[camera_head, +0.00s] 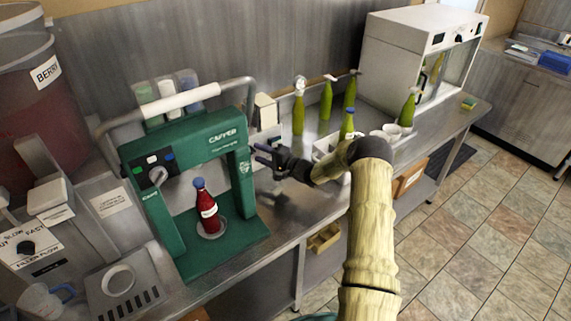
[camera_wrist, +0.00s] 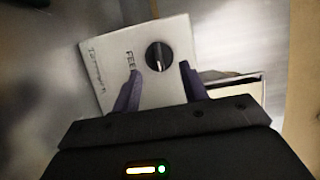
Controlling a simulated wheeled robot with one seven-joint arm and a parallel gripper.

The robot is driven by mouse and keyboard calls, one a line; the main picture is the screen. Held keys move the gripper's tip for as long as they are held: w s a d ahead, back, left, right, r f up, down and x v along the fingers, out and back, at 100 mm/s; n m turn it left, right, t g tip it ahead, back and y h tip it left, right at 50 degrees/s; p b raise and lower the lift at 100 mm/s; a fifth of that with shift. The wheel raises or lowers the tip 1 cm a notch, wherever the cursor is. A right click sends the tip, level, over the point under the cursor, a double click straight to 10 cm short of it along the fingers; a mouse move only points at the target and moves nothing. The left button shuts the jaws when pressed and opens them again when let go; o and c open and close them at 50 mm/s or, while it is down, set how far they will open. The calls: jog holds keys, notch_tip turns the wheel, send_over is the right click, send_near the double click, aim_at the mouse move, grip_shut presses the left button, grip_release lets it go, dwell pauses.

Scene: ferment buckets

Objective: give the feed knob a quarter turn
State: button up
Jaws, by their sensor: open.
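The feed knob (camera_wrist: 158,57) is a round black knob with a pale pointer line. It sits on a white panel (camera_wrist: 150,85) lettered "FEE…", the rest of the word being covered by a finger. My gripper (camera_wrist: 158,72) is open, with its two purple fingers on either side of the knob's lower part in the wrist view. I cannot tell whether they touch the panel. In the head view my gripper (camera_head: 263,154) is just right of the green capper's frame, and I cannot make out the feed knob there.
The green capper (camera_head: 226,253) holds a red bottle (camera_head: 208,211) and has its own dial (camera_head: 157,176). Several green bottles (camera_head: 298,113) stand on the steel bench behind my arm. A white cabinet (camera_head: 400,60) stands at the back. A black knob (camera_head: 26,247) is at far left.

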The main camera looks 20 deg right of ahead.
jog(key=b+v, duration=0.3)
jog(key=v, duration=1.3)
jog(key=shift+s, duration=0.25)
jog(key=shift+d, duration=0.1)
jog(key=s+a+r+n+g+h, duration=0.1)
jog(key=a+r+n+g+h, duration=0.25)
jog(key=a+h, duration=0.4)
jog(key=s+a+r+n+g+h, duration=0.1)
jog(key=s+a+n+g, duration=0.1)
jog(key=s, duration=0.7)
jog(key=s+a+n+g+h, duration=0.2)
jog(key=s+g, duration=0.1)
jog(key=s, duration=0.6)
jog(key=s+a+r+n+g+h, duration=0.1)
jog(key=s+a+n+g, duration=0.1)
jog(key=s, duration=0.7)
jog(key=shift+r, duration=0.35)
